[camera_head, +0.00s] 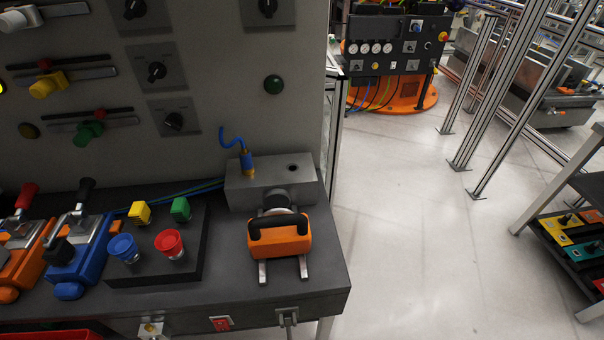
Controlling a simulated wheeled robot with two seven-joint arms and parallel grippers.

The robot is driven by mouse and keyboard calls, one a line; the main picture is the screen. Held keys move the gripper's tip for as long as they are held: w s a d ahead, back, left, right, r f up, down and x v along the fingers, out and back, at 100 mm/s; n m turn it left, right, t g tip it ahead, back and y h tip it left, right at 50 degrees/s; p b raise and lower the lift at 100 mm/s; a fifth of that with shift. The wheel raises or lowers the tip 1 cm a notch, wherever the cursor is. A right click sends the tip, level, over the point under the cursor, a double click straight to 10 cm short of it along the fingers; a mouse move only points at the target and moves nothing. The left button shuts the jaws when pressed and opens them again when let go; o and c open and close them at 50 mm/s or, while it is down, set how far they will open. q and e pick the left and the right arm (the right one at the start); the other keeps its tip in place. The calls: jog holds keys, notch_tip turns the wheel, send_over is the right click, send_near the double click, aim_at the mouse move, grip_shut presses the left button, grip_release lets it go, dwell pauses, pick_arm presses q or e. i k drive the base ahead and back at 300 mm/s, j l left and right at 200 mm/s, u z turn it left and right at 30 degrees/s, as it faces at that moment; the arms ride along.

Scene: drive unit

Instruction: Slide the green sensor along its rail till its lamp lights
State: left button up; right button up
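The green sensor (88,132) sits on the lowest of the grey rails (118,122) on the upright panel at the left. It is near the middle of the rail. A small red piece on a dark bar (97,111) is just above it, slightly to its right. A round lamp (29,131) left of this rail looks dull dark yellow, unlit. Neither of my grippers is in view.
A yellow sensor (47,84) sits on the rail above, with a bright yellow lamp (2,88) at the left edge. Dark knobs (157,72) stand right of the rails. Below, the bench holds clamps (75,252), coloured buttons (122,247) and an orange handled block (280,241).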

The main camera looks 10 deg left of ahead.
aim_at(88, 130)
jog(key=u, duration=1.55)
